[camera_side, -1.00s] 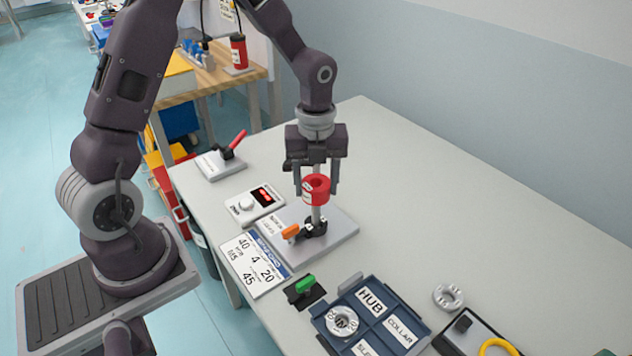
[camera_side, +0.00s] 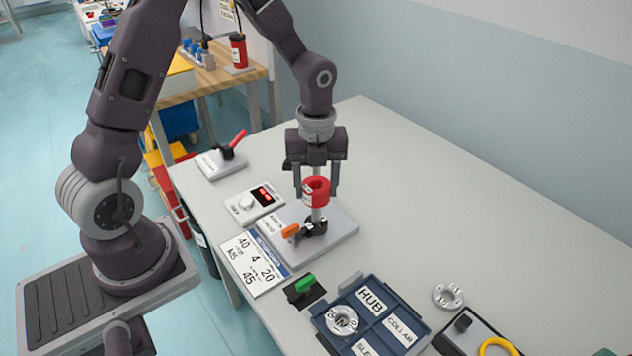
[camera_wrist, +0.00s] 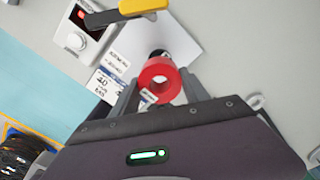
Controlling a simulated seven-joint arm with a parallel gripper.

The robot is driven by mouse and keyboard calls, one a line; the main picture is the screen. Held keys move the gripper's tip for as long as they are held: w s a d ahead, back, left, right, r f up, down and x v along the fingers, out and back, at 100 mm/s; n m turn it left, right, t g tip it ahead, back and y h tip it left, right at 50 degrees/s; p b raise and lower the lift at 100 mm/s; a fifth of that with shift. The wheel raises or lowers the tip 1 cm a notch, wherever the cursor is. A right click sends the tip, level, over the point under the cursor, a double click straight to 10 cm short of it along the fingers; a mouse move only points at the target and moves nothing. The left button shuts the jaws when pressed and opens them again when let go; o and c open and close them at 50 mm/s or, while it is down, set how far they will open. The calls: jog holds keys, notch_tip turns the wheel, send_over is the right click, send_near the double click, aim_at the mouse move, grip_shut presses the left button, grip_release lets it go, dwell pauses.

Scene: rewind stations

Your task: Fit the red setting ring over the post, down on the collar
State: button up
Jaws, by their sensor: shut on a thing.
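The red setting ring (camera_side: 316,192) is held level between the fingers of my gripper (camera_side: 315,188), over the grey base plate (camera_side: 343,236). The ring is clearly above the collar.
A blue tray (camera_side: 385,283) with labelled compartments and a grey ring stands nearer the front. A control box (camera_side: 254,204) with a red display and a printed card (camera_side: 254,264) lie left of the plate.

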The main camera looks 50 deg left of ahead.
aim_at(316, 210)
jog(key=shift+f, duration=3.7)
jog(key=o, duration=1.5)
notch_tip(316, 210, up, 7)
jog(key=shift+r, duration=0.1)
jog(key=shift+r, duration=0.1)
